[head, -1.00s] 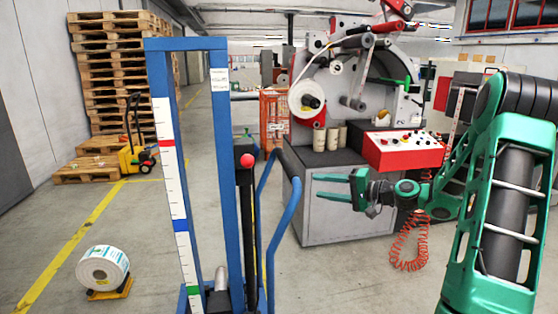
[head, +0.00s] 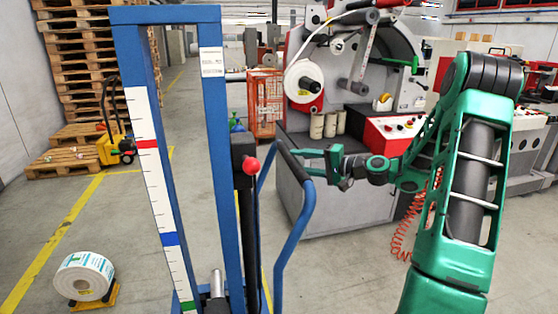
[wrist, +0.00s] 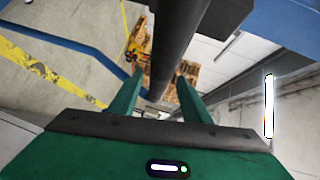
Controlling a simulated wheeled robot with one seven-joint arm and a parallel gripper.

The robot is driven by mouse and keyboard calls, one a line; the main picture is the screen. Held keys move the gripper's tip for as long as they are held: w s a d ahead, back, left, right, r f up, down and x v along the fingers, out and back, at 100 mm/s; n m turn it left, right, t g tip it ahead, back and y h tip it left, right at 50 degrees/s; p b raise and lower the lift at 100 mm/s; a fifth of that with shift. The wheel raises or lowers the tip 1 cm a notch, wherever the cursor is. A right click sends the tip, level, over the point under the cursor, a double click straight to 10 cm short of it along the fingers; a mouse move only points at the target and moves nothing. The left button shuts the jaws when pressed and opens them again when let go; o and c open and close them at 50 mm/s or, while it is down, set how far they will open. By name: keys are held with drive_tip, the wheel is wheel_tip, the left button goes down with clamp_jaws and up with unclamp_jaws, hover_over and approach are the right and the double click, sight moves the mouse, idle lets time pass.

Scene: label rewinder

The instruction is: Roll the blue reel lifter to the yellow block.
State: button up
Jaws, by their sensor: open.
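The blue reel lifter (head: 217,130) stands upright close in front, with a blue frame, a marked white scale and a red knob. Its bent blue handle (head: 298,232) has a dark grip section at the top. My gripper (head: 299,161) is open at that dark grip. In the wrist view my gripper (wrist: 160,78) has a finger on each side of a dark bar (wrist: 178,50), with no closed contact visible. A yellow block (head: 112,293) shows at the lower left, under or against a white label reel (head: 84,275); which, I cannot tell.
Stacked wooden pallets (head: 80,60) and a yellow pallet truck (head: 114,148) stand at the back left. A grey rewinder machine (head: 335,200) with a red control panel (head: 385,135) stands behind my gripper.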

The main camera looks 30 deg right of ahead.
drive_tip(key=x, duration=0.7)
drive_tip(key=shift+w+a, duration=0.15)
drive_tip(key=shift+w, duration=0.25)
drive_tip(key=shift+f, duration=0.1)
drive_tip(key=shift+c, duration=0.6)
clamp_jaws()
